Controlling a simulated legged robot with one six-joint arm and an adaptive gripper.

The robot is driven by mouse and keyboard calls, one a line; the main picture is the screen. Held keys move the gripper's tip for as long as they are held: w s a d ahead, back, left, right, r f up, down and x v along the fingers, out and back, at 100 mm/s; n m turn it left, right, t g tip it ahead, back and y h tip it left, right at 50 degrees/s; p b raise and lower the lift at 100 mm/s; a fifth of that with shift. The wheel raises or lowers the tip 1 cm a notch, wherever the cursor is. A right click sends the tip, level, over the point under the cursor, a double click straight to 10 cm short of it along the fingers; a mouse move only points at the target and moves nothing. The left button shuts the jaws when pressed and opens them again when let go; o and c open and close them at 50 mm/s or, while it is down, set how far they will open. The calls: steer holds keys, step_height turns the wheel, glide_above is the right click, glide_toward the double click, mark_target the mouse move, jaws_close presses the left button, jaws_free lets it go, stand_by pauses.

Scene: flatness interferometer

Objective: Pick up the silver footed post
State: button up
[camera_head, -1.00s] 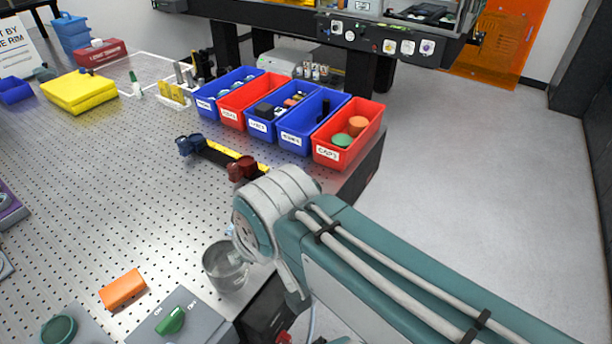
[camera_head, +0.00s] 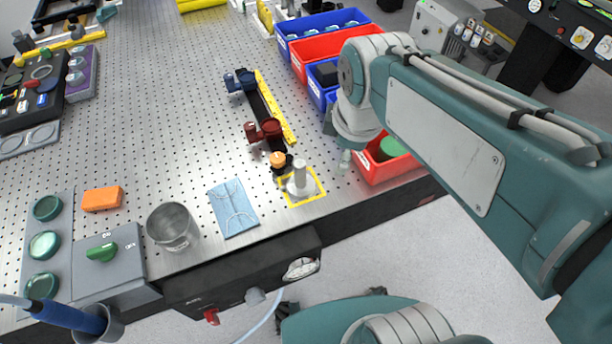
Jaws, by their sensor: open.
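The silver footed post (camera_head: 299,177) stands upright on a pale round foot inside a yellow-outlined square (camera_head: 309,197) near the table's front edge. An orange-topped post (camera_head: 278,160) stands just behind and left of it. My arm comes in from the right, and its bent joint is above and right of the silver post. My gripper does not show; it is out of frame or hidden behind my arm.
A red bin (camera_head: 372,168) and a small bottle (camera_head: 345,161) stand to the right. Perforated table left of the rail is mostly clear.

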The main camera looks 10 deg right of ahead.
steer(key=w+a+f+n+g, duration=0.1)
steer(key=w+a+n, duration=0.15)
steer(key=n, duration=0.25)
steer(key=n+g, duration=0.2)
steer(key=n, duration=0.8)
glide_toward(301, 175)
steer(key=shift+w+a+f+h, duration=0.3)
steer(key=shift+w+a+f, duration=0.2)
steer(key=shift+a, duration=0.25)
steer(key=shift+w+d+n, duration=0.1)
steer(key=shift+d+n, duration=0.25)
steer(key=shift+n, duration=0.05)
steer(key=shift+d+f, duration=0.2)
steer(key=shift+f, duration=0.3)
steer(key=shift+d+f, duration=0.2)
steer(key=shift+f, duration=0.35)
steer(key=f, duration=0.1)
steer(key=a+f, duration=0.1)
steer(key=f, duration=0.1)
steer(key=shift+a+f, duration=0.35)
steer(key=shift+f, duration=0.15)
steer(key=f, duration=0.1)
steer(key=d+f, duration=0.1)
steer(key=f, duration=0.2)
steer(key=shift+w+d+f, duration=0.1)
steer(key=shift+d+f, duration=0.2)
steer(key=shift+f, duration=0.1)
steer(key=shift+a, duration=0.15)
